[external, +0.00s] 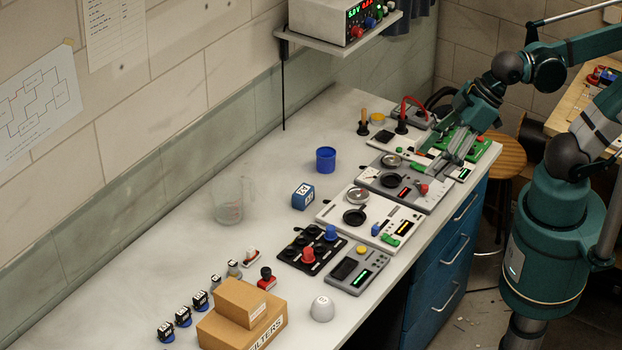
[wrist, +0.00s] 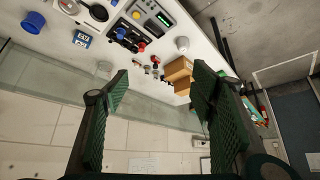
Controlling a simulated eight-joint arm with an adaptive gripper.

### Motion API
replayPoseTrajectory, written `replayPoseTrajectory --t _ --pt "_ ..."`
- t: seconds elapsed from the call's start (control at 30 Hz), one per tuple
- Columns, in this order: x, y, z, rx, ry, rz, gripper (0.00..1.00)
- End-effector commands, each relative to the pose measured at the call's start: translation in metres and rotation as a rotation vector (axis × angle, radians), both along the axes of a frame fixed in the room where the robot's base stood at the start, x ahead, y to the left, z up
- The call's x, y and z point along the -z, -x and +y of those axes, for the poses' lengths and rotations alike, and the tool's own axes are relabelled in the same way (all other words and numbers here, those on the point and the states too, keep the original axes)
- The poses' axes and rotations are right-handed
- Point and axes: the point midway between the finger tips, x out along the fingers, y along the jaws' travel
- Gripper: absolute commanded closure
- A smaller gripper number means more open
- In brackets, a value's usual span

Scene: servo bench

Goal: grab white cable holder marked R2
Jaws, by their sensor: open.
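A white rounded piece (external: 322,308) with a small dark mark on top stands near the bench's front edge, right of the cardboard boxes. The mark is too small to read as R2. A similar white piece shows in the wrist view (wrist: 182,44). Several small dark-topped pieces with label-like marks, such as one with a blue base (external: 183,317), stand in a row left of the boxes; their marks are unreadable. My gripper (external: 441,165) is over the far right end of the bench, away from these pieces. In the wrist view my gripper (wrist: 160,71) is open and empty.
Stacked cardboard boxes (external: 243,316) stand near the white piece. A grey device (external: 357,270), a black knob panel (external: 311,250) and white panels line the front edge. A blue cup (external: 326,160), blue block (external: 303,196) and clear glass (external: 229,205) stand behind. The bench's back is mostly clear.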

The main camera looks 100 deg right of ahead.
Motion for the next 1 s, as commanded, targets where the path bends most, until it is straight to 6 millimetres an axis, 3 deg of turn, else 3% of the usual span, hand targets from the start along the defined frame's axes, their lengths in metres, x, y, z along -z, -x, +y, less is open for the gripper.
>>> replayPoseTrajectory --t 0.03,0.2,0.67,1.0 --pt "0.0 0.0 0.0 0.0 0.0 0.0 0.51" --pt "0.0 0.0 0.0 0.0 0.0 0.0 0.7" --pt "0.002 -0.004 0.001 -0.006 -0.003 0.003 0.7" --pt "0.013 -0.035 0.004 -0.054 -0.028 0.024 0.7"
